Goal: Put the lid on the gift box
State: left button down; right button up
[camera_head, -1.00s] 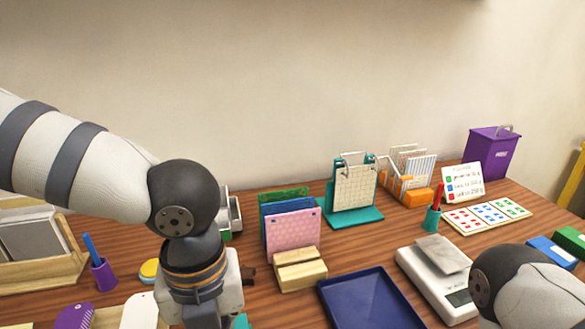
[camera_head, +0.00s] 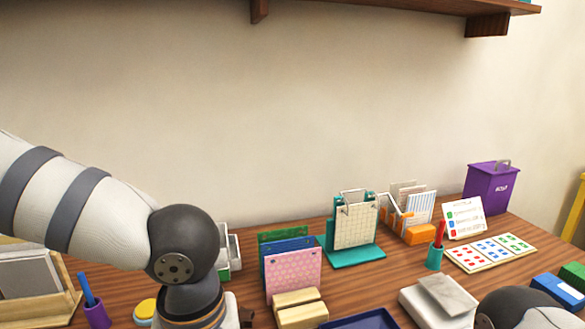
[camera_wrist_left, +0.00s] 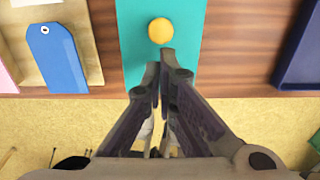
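In the left wrist view, a teal flat surface (camera_wrist_left: 137,45) with a round yellow knob (camera_wrist_left: 160,31) lies near the table's front edge; I cannot tell whether it is the lid or the gift box. My left gripper (camera_wrist_left: 159,63) is above it, its fingertips close together just on the near side of the knob. The knob shows whole, and I see nothing clearly held between the fingers. In the head view the left gripper is below the picture's edge. My right gripper is out of view; only part of my right arm shows at the lower right.
A wooden tray with a blue tag (camera_wrist_left: 55,58) lies left of the teal surface, and a navy tray (camera_wrist_left: 300,55) lies right.

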pick_arm(q)
jog(key=shift+f, duration=1.05)
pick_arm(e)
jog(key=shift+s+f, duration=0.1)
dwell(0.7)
pick_arm(q)
jog(key=shift+s+f, duration=0.15)
jog(key=shift+f, duration=0.05)
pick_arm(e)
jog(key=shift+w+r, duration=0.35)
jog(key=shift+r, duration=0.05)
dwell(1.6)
pick_arm(q)
jog(key=shift+p, duration=0.3)
notch_tip(320, 180, up, 5)
jog(key=p, duration=0.3)
jog(key=shift+r, duration=0.2)
jog(key=shift+r+p, duration=0.3)
jog(key=shift+r, duration=0.7)
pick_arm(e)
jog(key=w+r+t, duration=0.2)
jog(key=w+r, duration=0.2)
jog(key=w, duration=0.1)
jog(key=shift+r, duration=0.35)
